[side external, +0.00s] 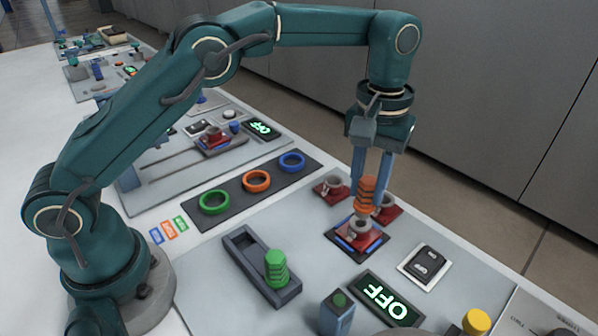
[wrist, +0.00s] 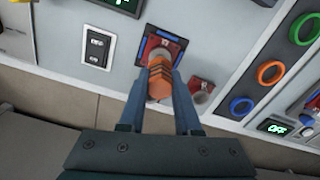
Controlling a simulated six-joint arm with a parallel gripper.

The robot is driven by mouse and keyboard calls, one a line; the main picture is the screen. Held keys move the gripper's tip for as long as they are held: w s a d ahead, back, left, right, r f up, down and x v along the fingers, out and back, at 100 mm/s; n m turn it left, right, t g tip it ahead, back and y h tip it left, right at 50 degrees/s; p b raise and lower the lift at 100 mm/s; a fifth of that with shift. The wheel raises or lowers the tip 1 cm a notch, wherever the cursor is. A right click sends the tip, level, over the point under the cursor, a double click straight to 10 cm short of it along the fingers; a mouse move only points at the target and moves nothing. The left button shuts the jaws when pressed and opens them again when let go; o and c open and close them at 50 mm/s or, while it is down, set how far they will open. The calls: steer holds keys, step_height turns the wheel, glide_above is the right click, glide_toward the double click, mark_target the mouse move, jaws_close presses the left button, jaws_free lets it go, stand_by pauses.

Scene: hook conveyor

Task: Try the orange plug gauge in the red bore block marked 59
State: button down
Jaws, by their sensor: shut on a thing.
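The orange plug gauge (side external: 367,193) is upright between the blue fingers of my gripper (side external: 370,201), which is shut on it. It also shows in the wrist view (wrist: 160,82). Directly below it, a red bore block (side external: 362,240) with a grey round bore sits in a dark fixture with blue edge bars; the block also shows in the wrist view (wrist: 172,42). I cannot tell whether the gauge's lower end is inside the bore or just above it. The block's number is not readable. Another red block (side external: 330,187) and a third (side external: 391,211) stand behind the fixture.
A green plug gauge (side external: 276,268) stands in a dark tray (side external: 244,257). Green, orange (side external: 257,181) and blue rings lie on a dark mat. A rocker switch (side external: 425,265), a lit OFF display (side external: 387,298) and a green-button box (side external: 338,315) are near the fixture.

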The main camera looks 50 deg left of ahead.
mark_target(369, 180)
steer(key=shift+r, duration=1.95)
